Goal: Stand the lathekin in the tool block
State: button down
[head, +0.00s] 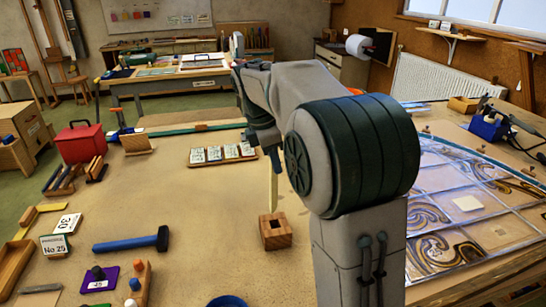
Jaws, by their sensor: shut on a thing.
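The lathekin (273,190) is a narrow, pale wooden stick. It hangs upright below my gripper (272,152), which is shut on its upper end. My arm hides much of the gripper. The tool block (276,239) is a small brown wooden block with a dark square opening in its top. It stands on the bench just below the lathekin. The lathekin's lower end shows at the block's far top edge, behind the opening in the picture. I cannot tell whether it touches the block or hangs above it.
A blue hammer (131,240) lies left of the block. A row of cards (222,153) lies behind it. The leaded panel (470,210) lies to the right, partly behind my arm. A blue round container (227,301) stands at the front edge. Bench around the block is clear.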

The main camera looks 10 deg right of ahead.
aim_at(276, 189)
jog(key=shift+d, duration=0.2)
jog(key=shift+a+f+b+x, duration=0.1)
jog(key=shift+a+b+x, duration=0.25)
jog(key=shift+b+x, duration=0.8)
jog(key=shift+a+f+b+x, duration=0.1)
jog(key=shift+a+b+x, duration=0.3)
jog(key=shift+x, duration=1.5)
jog(key=shift+a+f+b+x, duration=0.1)
jog(key=shift+a+b+x, duration=0.2)
jog(key=shift+b+x, duration=0.85)
jog(key=shift+d+f+p, duration=0.15)
jog(key=shift+f+p, duration=0.15)
jog(key=shift+p, duration=0.1)
jog(key=c, duration=1.2)
grip_release()
jog(key=shift+o, duration=0.2)
jog(key=shift+r, duration=0.1)
